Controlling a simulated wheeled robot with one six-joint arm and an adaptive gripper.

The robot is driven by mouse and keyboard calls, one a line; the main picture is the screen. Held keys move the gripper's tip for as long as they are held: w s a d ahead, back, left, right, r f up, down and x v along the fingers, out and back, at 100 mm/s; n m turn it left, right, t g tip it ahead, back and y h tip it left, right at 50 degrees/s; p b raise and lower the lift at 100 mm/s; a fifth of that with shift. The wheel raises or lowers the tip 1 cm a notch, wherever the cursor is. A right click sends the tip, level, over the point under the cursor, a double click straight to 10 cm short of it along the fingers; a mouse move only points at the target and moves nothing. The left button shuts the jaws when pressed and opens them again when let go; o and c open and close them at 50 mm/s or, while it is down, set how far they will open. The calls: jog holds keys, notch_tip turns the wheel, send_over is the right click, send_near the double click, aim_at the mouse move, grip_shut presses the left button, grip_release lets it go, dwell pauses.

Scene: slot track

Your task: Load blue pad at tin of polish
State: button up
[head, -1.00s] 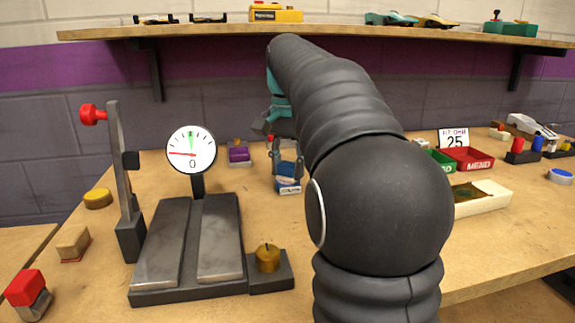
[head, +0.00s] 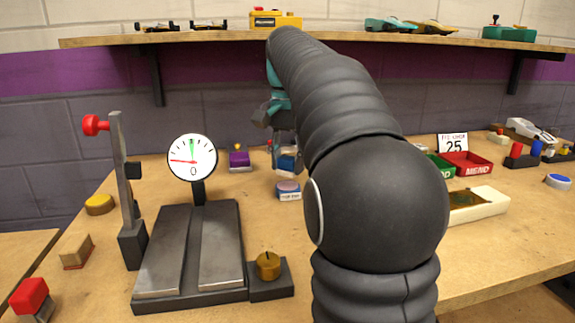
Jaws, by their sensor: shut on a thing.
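My gripper (head: 284,148) is over the middle of the bench, partly hidden behind my own arm. It is shut on the blue pad (head: 287,163), which hangs upright below the fingers. The tin of polish (head: 289,195) stands on the bench right under the pad. It has a pinkish round top and a blue and white label at the front. A small gap shows between the pad and the top of the tin.
A purple block (head: 239,160) stands left of the tin. The dial gauge (head: 192,158), a dark twin-plate track stand (head: 190,255) and a red-knobbed lever post (head: 128,200) are nearer left. Red tray (head: 468,168) and cream box (head: 480,207) lie right. A shelf (head: 330,38) runs above.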

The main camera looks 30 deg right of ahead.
aim_at(288, 158)
jog(key=shift+r, duration=2.1)
